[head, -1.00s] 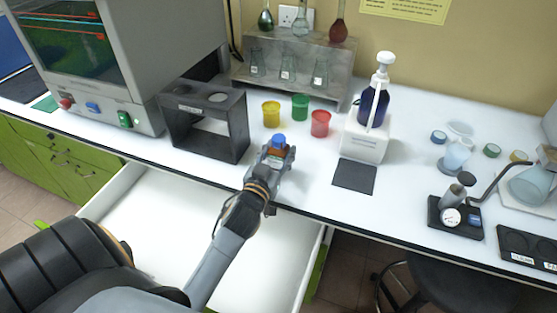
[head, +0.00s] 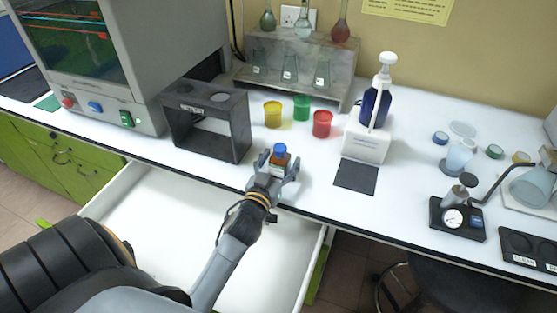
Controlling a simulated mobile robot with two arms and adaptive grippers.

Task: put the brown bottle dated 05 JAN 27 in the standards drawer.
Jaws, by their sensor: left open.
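A brown bottle with a blue cap and a pale label (head: 280,158) stands upright on the white bench near its front edge. The date on its label is too small to read. My left gripper (head: 276,172) is open with its fingers around or just in front of the bottle; contact cannot be made out. A white drawer (head: 160,215) stands open below the bench edge, under my left arm, and its visible floor looks empty. Whether it is the standards drawer cannot be read. My right gripper is not in view.
A dark rack (head: 207,120) stands left of the bottle. Yellow (head: 273,114), green (head: 302,107) and red (head: 322,123) cups stand behind it. A dispenser (head: 372,125) and dark mat (head: 356,176) are to the right. A stool (head: 460,290) is below the bench.

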